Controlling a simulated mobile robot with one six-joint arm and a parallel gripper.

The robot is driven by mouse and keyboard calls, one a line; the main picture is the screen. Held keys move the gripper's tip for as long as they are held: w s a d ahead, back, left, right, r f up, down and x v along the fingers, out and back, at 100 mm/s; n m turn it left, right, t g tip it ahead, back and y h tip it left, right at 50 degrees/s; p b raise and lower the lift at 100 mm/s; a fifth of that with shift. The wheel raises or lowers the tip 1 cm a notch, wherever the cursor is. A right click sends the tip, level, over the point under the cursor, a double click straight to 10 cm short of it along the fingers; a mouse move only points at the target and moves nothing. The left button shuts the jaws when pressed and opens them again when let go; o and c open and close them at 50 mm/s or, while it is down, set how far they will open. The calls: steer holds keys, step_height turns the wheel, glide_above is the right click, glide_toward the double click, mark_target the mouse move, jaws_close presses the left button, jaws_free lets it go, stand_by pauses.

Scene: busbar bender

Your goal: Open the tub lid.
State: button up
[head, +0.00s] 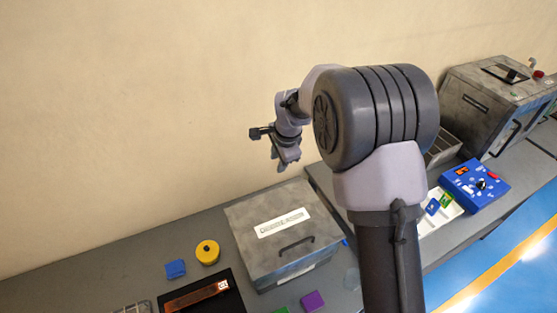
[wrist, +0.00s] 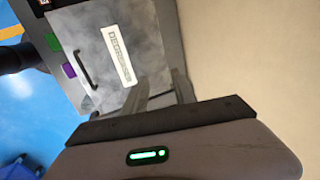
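The grey tub (head: 290,277) stands on the bench with its flat grey lid (head: 262,211) down on top. The lid has a white label (head: 281,223) and a dark bar handle (head: 297,245) near its front edge. In the wrist view the lid (wrist: 150,40) fills the upper middle, with the handle (wrist: 86,70) at its left side. My gripper (head: 284,163) hangs above and behind the tub's back edge, apart from it and from the handle. In the wrist view its two fingers (wrist: 161,80) are apart with nothing between them.
A yellow roll (head: 207,252) and a blue block (head: 175,268) lie left of the tub. A dark tray with a copper bar (head: 197,296) lies front left. Purple (head: 312,301) and green blocks lie in front. A blue control box (head: 474,186) and a grey machine (head: 496,105) stand right.

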steer(key=shift+w+d+f, duration=0.1)
steer(key=shift+f, duration=0.25)
jaws_close()
stand_by(1.2)
jaws_free()
